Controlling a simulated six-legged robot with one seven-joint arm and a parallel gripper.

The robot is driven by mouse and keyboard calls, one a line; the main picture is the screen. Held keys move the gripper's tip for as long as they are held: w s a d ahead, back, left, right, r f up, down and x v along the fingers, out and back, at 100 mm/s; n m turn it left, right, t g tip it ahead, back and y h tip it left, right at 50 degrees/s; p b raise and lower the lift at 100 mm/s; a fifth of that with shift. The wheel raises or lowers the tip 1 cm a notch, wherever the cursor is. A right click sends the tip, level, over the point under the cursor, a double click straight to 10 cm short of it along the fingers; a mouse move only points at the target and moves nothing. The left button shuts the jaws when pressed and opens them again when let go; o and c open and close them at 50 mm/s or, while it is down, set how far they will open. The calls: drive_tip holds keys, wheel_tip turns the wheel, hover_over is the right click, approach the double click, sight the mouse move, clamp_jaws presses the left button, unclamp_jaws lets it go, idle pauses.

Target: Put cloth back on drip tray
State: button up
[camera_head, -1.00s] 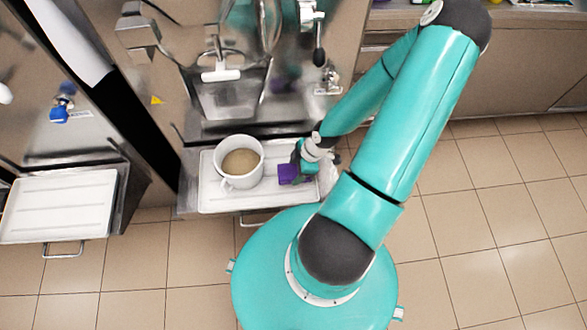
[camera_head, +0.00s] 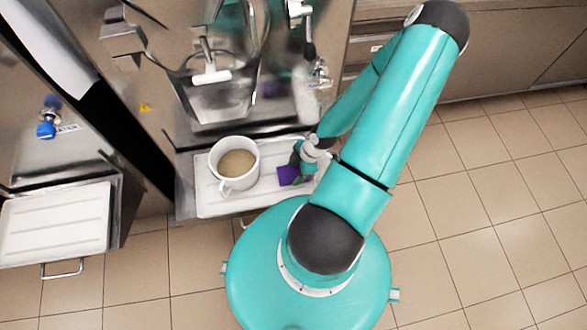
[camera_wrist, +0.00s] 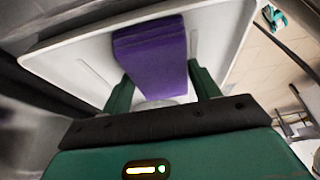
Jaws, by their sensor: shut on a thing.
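The purple folded cloth (camera_head: 288,175) is at my gripper (camera_head: 300,165), over the right part of the white drip tray (camera_head: 208,203). In the wrist view the cloth (camera_wrist: 152,55) lies between the two green fingers of my gripper (camera_wrist: 162,95), which is shut on it. The white tray (camera_wrist: 85,65) spreads out behind the cloth there. I cannot tell whether the cloth touches the tray. A white cup (camera_head: 222,165) with a brownish liquid stands upright on the tray, left of the cloth.
The steel batch freezer (camera_head: 215,100) with its spout rises behind the tray. A second freezer's white tray (camera_head: 55,225) is at the left, empty. Tiled floor (camera_head: 480,210) is open at the right.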

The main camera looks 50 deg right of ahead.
drive_tip(key=shift+w+f, duration=0.1)
drive_tip(key=shift+f, duration=0.05)
drive_tip(key=o, duration=0.9)
drive_tip(key=v, duration=1.2)
